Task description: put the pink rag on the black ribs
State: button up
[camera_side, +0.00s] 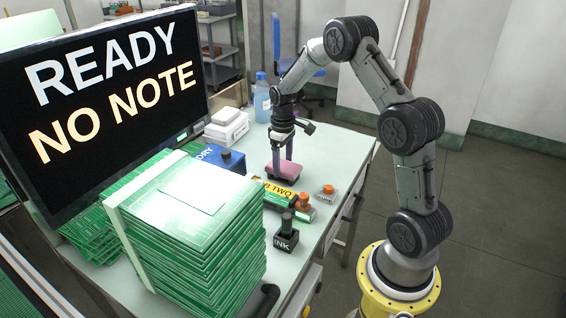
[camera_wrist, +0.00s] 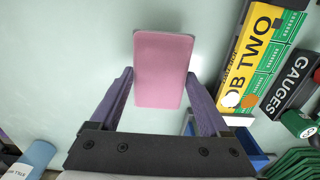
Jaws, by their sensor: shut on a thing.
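The pink rag (camera_side: 283,172) is a flat, folded-looking block over the pale bench, below my gripper (camera_side: 283,160). In the wrist view the rag (camera_wrist: 163,70) lies between the two purple fingers of my gripper (camera_wrist: 160,76), which are shut on its sides. I cannot tell whether its underside touches the bench. I cannot clearly make out the black ribs.
A yellow "TWO" board (camera_side: 281,194), orange-topped stamps (camera_side: 326,193) and a black "INK" holder (camera_side: 286,238) sit in front of the rag. Tall green board stacks (camera_side: 200,225) crowd the left, below a screen (camera_side: 105,90). The bench right of the rag (camera_side: 335,155) is clear.

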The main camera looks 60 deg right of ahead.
aim_at(283, 165)
jog(key=shift+f, duration=0.1)
jog(key=o, duration=1.4)
jog(key=shift+o, duration=0.2)
notch_tip(283, 165, up, 12)
jog(key=s+a+r+t, duration=0.1)
jog(key=s+a+r, duration=0.3)
jog(key=a+r, duration=0.35)
jog(key=s+a+r+t, duration=0.1)
jog(key=s+a+t, duration=0.1)
jog(key=s+a, duration=0.5)
jog(key=s+a+t, duration=0.2)
jog(key=s+a, duration=0.5)
jog(key=s, duration=0.5)
jog(key=shift+s+r+t, duration=0.15)
jog(key=shift+r+t, duration=0.15)
jog(key=shift+r, duration=0.05)
